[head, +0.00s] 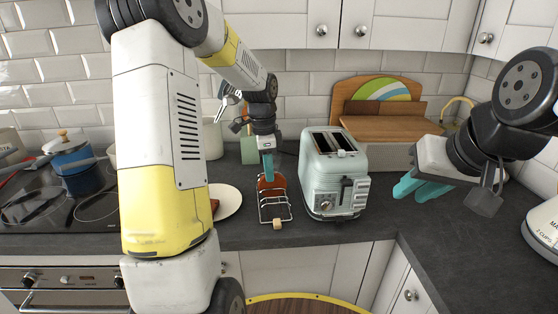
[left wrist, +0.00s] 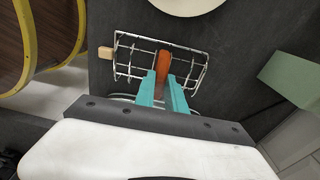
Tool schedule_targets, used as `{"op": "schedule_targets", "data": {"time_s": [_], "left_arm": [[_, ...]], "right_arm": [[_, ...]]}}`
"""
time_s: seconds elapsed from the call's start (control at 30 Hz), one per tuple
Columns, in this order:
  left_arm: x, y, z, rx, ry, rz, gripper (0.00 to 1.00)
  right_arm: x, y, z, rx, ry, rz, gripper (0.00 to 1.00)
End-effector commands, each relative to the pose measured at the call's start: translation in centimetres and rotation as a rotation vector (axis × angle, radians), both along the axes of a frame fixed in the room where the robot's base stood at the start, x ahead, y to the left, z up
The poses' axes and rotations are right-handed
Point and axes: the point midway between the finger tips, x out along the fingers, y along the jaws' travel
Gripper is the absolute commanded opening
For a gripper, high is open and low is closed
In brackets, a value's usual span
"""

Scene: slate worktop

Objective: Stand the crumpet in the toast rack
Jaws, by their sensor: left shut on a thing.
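The toast rack (head: 275,211) is a wire frame with a small wooden block at its near end. It stands on the worktop left of the toaster and also shows in the left wrist view (left wrist: 134,64). The orange-brown crumpet (head: 272,184) is upright at the rack, seen edge-on among its wires in the left wrist view (left wrist: 164,62). My left gripper (head: 268,176) is shut on the crumpet from above, with its teal fingers on either side (left wrist: 163,88). Whether the crumpet touches the rack's base is hidden. My right gripper (head: 410,194) is empty, fingers apart, over the worktop at right.
A mint toaster (head: 335,172) stands close right of the rack. A white plate (head: 229,203) lies to its left, partly behind my left arm. A blue pot (head: 72,160) is on the hob. A wooden bread bin (head: 385,128) stands behind.

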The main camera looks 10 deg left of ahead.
Motion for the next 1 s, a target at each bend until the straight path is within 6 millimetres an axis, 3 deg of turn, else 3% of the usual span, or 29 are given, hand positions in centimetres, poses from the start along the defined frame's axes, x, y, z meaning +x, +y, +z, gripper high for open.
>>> {"op": "schedule_targets", "data": {"time_s": [0.37,0.4,0.53,0.83,1.0], "left_arm": [[0.0,0.0,-0.4,0.0,0.0,0.0,0.0],[0.0,0.0,-0.3,0.0,0.0,0.0,0.17],[0.0,0.0,-0.3,0.0,0.0,0.0,0.4],[0.0,0.0,-0.2,0.0,0.0,0.0,0.4],[0.0,0.1,1.6,0.0,-0.004,0.0,0.4]], "right_arm": [[0.0,0.0,0.0,0.0,0.0,0.0,0.28],[0.0,0.0,0.0,0.0,0.0,0.0,0.28],[0.0,0.0,0.0,0.0,0.0,0.0,0.28],[0.0,0.0,0.0,0.0,0.0,0.0,0.28],[0.0,0.0,0.0,0.0,0.0,0.0,0.28]]}}
